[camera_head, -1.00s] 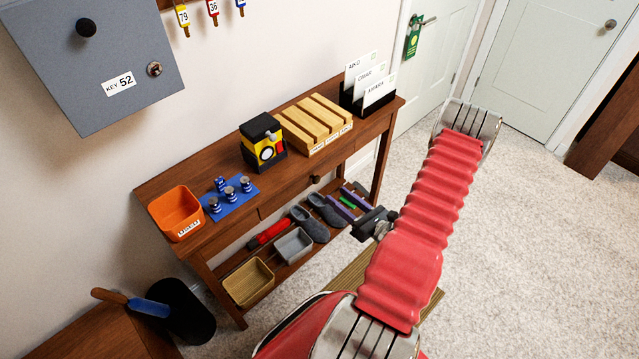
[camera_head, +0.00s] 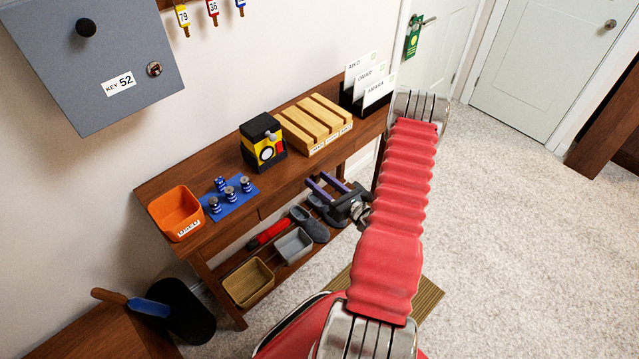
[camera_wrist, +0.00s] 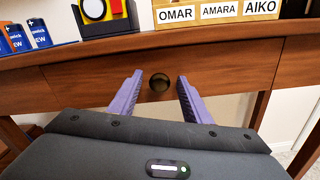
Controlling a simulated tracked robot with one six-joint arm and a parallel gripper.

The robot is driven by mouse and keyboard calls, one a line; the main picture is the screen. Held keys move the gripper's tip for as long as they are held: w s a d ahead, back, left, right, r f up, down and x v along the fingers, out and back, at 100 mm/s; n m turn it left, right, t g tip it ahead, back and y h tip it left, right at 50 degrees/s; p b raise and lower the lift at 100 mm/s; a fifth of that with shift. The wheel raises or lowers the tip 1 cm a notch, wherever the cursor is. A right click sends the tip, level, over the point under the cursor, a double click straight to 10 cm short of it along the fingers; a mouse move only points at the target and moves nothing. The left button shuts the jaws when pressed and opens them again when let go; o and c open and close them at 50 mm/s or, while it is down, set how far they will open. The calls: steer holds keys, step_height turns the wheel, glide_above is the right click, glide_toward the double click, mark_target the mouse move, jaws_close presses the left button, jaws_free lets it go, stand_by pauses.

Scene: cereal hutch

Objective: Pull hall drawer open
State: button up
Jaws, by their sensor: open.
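The hall drawer (camera_wrist: 220,72) is a brown wooden front under the top of the hall table, and it sits flush with the table's front. Its round dark knob (camera_wrist: 159,82) shows in the wrist view between my two purple fingers. My gripper (camera_wrist: 157,90) is open, one finger on each side of the knob, with gaps to both. Contact with the knob does not show. In the head view my gripper (camera_head: 324,184) is at the table's front, below the wooden slotted block, and it hides the knob there.
The lower shelf holds shoes (camera_head: 308,224) and baskets (camera_head: 248,283).

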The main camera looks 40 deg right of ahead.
jaws_close()
stand_by(0.5)
